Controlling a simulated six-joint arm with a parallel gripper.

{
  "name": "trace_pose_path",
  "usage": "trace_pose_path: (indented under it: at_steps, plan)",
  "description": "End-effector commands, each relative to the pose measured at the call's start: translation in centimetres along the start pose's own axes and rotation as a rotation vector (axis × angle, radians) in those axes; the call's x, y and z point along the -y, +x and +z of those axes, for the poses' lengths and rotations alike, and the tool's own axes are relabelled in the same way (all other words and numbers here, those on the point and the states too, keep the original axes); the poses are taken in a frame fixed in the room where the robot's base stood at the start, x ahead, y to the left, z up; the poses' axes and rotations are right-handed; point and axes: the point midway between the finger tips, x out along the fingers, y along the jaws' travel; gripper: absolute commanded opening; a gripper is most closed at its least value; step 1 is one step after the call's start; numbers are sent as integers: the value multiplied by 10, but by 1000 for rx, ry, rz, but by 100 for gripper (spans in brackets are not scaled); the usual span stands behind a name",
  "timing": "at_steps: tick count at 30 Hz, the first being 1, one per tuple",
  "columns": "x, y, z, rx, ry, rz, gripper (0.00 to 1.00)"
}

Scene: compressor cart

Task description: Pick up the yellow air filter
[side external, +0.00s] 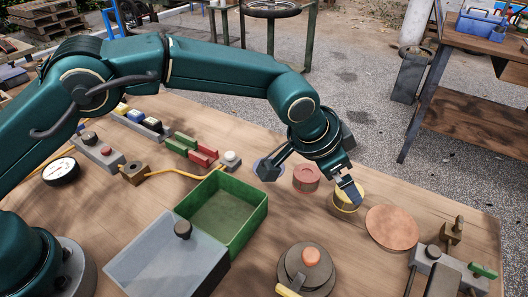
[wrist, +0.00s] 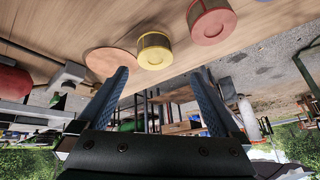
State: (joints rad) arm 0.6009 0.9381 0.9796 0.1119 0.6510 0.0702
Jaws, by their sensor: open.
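The yellow air filter (side external: 344,203) is a short round canister with yellow rims, standing on the wooden table. In the side view my gripper's right finger overlaps it and hides part of it. In the wrist view the yellow filter (wrist: 154,50) shows whole, beyond the fingertips and between their lines. My gripper (side external: 310,181) is open and empty, its fingers spread wide; both blue fingers show in the wrist view (wrist: 161,70). I cannot tell whether a finger touches the filter.
A red filter (side external: 306,179) stands left of the yellow one, and a flat copper-coloured disc (side external: 392,228) lies at its right. A green open bin (side external: 222,212), a grey lid (side external: 165,262) and a round knobbed part (side external: 307,268) are nearer. Metal fittings (side external: 450,234) sit at the right edge.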

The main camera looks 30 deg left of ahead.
Motion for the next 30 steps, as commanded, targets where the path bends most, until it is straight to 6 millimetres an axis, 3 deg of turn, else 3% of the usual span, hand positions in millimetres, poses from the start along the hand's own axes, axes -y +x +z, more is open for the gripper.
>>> trace_pose_path:
  at_steps: [3,18,30]
  plan:
    - [-9,8,5,15,14,11,100]
    - [-9,48,5,12,11,11,100]
    - [-9,55,5,10,11,11,100]
